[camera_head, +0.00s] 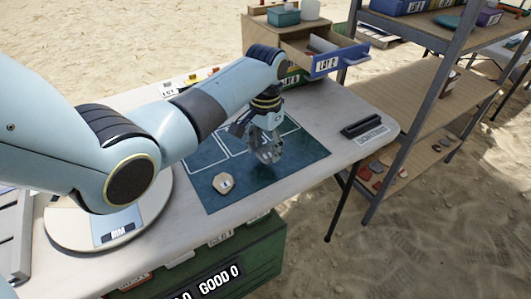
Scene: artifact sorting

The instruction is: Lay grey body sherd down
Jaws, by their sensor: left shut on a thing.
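My left gripper (268,155) points down over the dark green mat (268,188). Its fingers are shut on a small grey piece, taken to be the grey body sherd; the fingers mostly hide it. Whether the piece touches the mat, I cannot tell. The mat has white-outlined rectangles, partly covered by my left arm and gripper. A pale beige, many-sided piece (222,183) with a small mark lies on the mat, left of the gripper and apart from it. My right gripper is not in view.
A black slotted holder (362,128) sits on the table's right side. An open drawer with a blue "LOT" front (340,61) juts out behind the mat. A metal-framed shelf (425,95) stands right. The mat's front right part is clear.

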